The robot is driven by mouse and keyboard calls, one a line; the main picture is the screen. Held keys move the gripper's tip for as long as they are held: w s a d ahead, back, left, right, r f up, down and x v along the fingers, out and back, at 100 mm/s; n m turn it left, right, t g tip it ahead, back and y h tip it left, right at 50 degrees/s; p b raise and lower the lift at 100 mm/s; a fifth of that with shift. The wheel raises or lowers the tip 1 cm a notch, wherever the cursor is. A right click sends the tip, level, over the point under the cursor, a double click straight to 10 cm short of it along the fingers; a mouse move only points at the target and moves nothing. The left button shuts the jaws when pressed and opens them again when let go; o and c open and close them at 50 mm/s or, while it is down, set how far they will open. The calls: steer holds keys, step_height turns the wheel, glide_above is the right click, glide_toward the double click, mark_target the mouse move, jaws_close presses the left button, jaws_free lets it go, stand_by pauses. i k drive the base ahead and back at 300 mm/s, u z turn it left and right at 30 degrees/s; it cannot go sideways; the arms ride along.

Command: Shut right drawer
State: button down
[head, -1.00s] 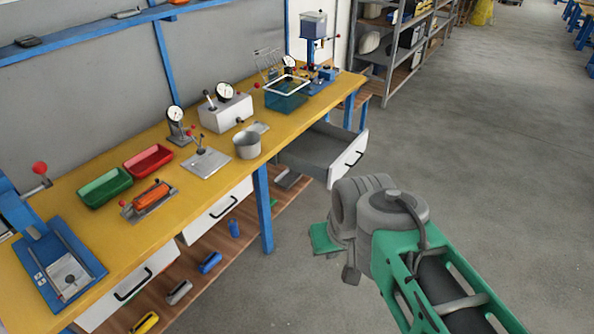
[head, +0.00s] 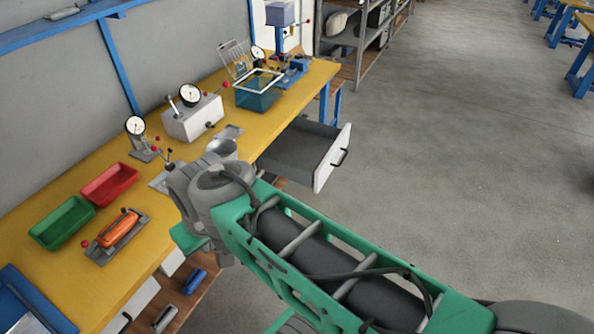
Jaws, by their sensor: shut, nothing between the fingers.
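The right drawer (head: 328,162) is pulled out from under the far part of the yellow workbench (head: 150,210). Its white front with a dark handle (head: 341,157) stands out over the floor, and its grey inside shows. My green and grey arm crosses the picture from the lower right to the bench's front edge. Its grey wrist joint is left of and nearer than the drawer, apart from it in the picture. My gripper's fingers are hidden behind the arm.
A red tray (head: 110,185), a green tray (head: 62,222), dial gauges and a teal bin (head: 258,92) stand on the bench. A blue bench leg (head: 324,104) stands beyond the drawer. The floor right of the drawer is clear.

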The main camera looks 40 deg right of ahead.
mark_target(307, 151)
steer(key=z, duration=0.2)
steer(key=i, duration=0.85)
steer(key=z, duration=0.85)
steer(key=i, duration=0.35)
steer(key=z, duration=0.2)
